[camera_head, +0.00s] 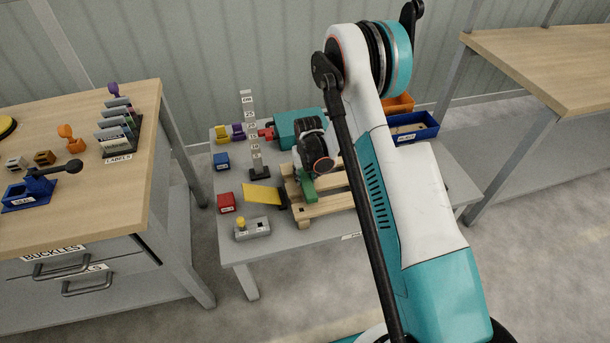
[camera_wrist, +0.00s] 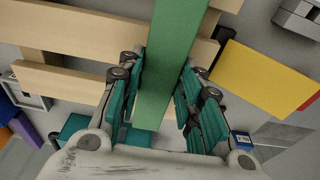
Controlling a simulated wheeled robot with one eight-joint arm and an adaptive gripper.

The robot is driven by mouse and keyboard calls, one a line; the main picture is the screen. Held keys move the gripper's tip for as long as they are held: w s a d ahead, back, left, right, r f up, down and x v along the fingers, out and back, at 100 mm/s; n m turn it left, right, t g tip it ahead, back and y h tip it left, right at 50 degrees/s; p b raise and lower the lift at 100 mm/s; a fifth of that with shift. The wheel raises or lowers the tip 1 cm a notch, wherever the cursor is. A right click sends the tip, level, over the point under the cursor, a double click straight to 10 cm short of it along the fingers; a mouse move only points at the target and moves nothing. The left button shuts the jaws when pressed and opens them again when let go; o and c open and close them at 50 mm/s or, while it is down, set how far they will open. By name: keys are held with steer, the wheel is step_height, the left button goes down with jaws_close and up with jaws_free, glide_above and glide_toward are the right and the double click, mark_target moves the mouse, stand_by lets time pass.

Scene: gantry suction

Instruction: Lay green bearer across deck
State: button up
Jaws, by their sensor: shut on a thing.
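The green bearer (camera_wrist: 173,55) runs lengthwise between the teal fingers of my gripper (camera_wrist: 160,97) in the wrist view, and the gripper is shut on it. In the head view, one end of the green bearer (camera_head: 306,189) shows below my wrist, over the wooden slatted deck (camera_head: 327,205). The deck's pale slats (camera_wrist: 80,38) lie behind the bearer in the wrist view. I cannot tell whether the bearer touches the slats. My arm hides the right part of the deck and most of the bearer in the head view.
A yellow wedge (camera_head: 262,195) and a grey block with a yellow knob (camera_head: 252,229) stand left of the deck. A grey post with labels (camera_head: 253,135) stands behind. Red (camera_head: 227,203) and blue (camera_head: 221,161) boxes line the table's left edge. A blue bin (camera_head: 414,128) is at the back right.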

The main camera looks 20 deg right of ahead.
mark_target(306, 181)
steer(key=shift+f, duration=1)
stand_by(0.5)
steer(key=o, duration=1.2)
step_height(306, 181, up, 12)
steer(key=s, duration=0.1)
steer(key=shift+s, duration=0.4)
